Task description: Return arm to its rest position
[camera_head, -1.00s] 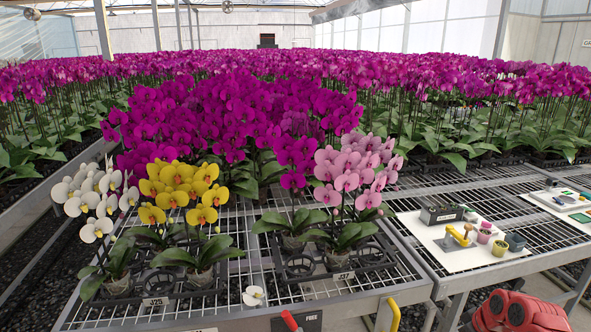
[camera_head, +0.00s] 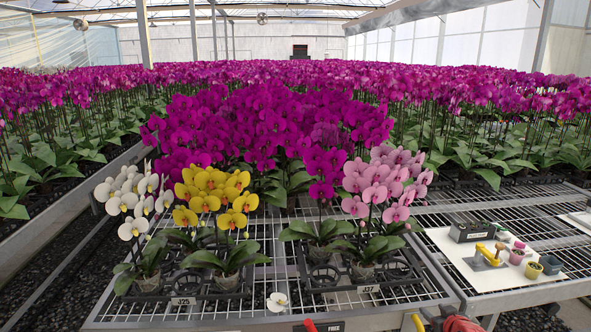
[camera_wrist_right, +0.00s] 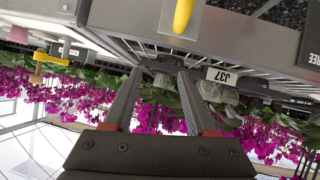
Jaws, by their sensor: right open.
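My right gripper (camera_wrist_right: 160,76) is open and empty in the right wrist view. Its two dark fingers stand apart, in front of the bench's front edge, which shows upside down there. In the head view only a small red part of my right arm (camera_head: 461,324) shows at the bottom edge, right of centre; its fingers are out of frame. My left gripper is in neither view.
The mesh bench (camera_head: 232,322) holds potted orchids in trays labelled J25 (camera_head: 183,301) and J37 (camera_head: 367,289). A loose white bloom (camera_head: 277,301) lies at its front. A yellow piece (camera_wrist_right: 183,15) sits at the bench edge. A white board (camera_head: 489,276) with small pots lies right.

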